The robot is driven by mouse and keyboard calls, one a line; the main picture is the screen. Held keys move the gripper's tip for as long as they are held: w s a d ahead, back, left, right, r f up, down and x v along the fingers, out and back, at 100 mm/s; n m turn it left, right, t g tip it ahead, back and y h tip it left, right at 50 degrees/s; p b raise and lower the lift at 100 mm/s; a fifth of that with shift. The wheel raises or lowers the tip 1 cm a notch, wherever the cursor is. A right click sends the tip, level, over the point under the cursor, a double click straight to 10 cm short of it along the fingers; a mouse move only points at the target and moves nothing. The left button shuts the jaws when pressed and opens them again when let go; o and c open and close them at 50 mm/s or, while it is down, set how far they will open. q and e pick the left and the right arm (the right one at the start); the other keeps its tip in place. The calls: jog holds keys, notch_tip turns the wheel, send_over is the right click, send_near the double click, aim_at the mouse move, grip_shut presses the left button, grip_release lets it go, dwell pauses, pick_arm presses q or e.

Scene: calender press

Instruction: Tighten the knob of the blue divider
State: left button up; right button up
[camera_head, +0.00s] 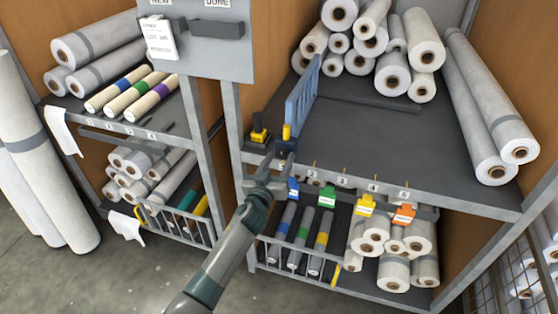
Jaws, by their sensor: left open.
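The blue divider (301,100) stands upright on the dark upper shelf, near its left end. A yellow knob (287,131) sits on the dark clamp at the divider's front foot. My left gripper (283,160) is just in front of and below this knob, near the shelf's front edge. Its jaws are open and hold nothing that I can see. The gripper overlaps the lower part of the clamp, so I cannot tell whether it touches it. My right gripper is not in view.
A second yellow-topped black clamp (259,131) stands left of the divider. White rolls (424,40) lie at the back and right of the shelf (390,140). Coloured tags, including a green one (327,196), hang below its front edge. The shelf's middle is clear.

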pick_arm(q)
jog(key=shift+c, duration=0.3)
jog(key=c, duration=1)
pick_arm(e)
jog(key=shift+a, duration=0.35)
